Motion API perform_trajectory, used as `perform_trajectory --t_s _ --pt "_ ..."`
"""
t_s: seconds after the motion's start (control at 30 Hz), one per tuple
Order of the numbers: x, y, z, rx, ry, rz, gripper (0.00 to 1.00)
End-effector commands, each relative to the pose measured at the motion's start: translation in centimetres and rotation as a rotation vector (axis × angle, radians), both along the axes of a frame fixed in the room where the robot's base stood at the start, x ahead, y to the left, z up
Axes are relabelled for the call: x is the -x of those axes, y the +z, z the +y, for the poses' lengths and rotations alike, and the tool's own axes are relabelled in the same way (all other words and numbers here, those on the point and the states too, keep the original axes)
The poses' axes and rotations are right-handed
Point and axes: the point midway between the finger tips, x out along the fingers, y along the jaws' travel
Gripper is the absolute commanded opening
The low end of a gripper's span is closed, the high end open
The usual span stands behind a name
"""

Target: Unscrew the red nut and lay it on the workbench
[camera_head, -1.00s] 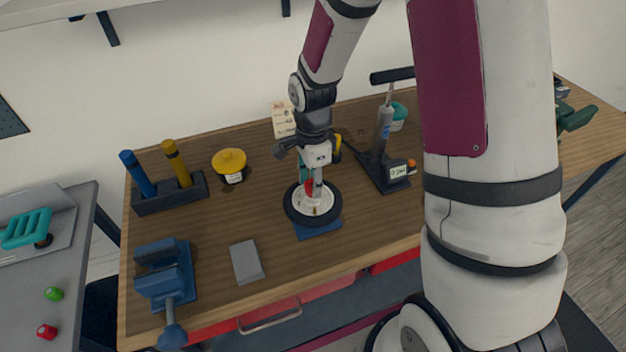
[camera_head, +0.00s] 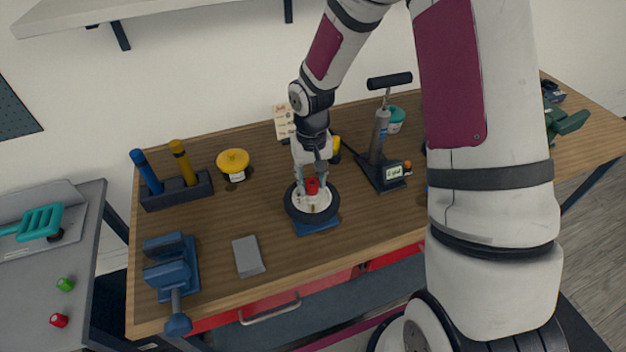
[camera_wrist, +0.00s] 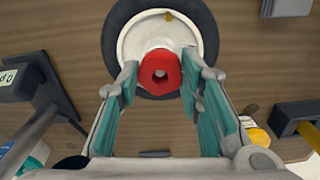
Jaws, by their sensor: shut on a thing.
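The red nut (camera_head: 312,186) is at the white hub of a small black-tyred wheel (camera_head: 330,203), which lies flat on a blue base (camera_head: 318,227) on the wooden workbench (camera_head: 210,222). My gripper (camera_head: 312,183) points down over the hub, its fingertips on both sides of the nut. In the wrist view the nut (camera_wrist: 160,73) sits between the teal-padded fingers, with a hole in its middle and the wheel (camera_wrist: 118,45) behind it. I cannot tell whether the nut is still seated on the hub or slightly raised.
A grey block (camera_head: 248,257) and a blue vise (camera_head: 172,268) are at front left. A tool holder (camera_head: 178,192) and yellow-topped jar (camera_head: 233,162) stand behind them. A pump (camera_head: 380,140) stands right of the wheel. Bare bench lies between block and wheel. Another red nut (camera_head: 59,320) is on the grey side table.

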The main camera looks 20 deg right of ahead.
Motion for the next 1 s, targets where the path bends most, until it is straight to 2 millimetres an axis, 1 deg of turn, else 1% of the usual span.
perform_trajectory --t_s 0.1,0.2,0.3,0.5,0.53,0.57,0.6,0.63,0.9,1.0 --pt "0.08 -0.03 0.05 -0.002 0.169 0.000 0.07" --pt "0.03 -0.04 0.09 -0.002 0.269 0.000 0.07" --pt "-0.01 -0.07 0.08 -0.002 0.312 -0.001 0.07" --pt "-0.03 -0.11 0.10 -0.002 0.315 0.000 0.07" --pt "-0.03 -0.11 0.10 -0.002 0.314 0.000 0.38" --pt "-0.03 -0.11 0.10 -0.002 0.314 0.000 0.45" --pt "-0.02 -0.11 0.10 -0.002 0.314 0.000 0.54" --pt "-0.02 -0.10 0.09 -0.002 0.313 0.000 0.57" --pt "-0.02 -0.03 0.05 -0.001 0.311 0.000 0.57" --pt "-0.05 0.35 0.02 -0.001 0.310 -0.002 0.57"
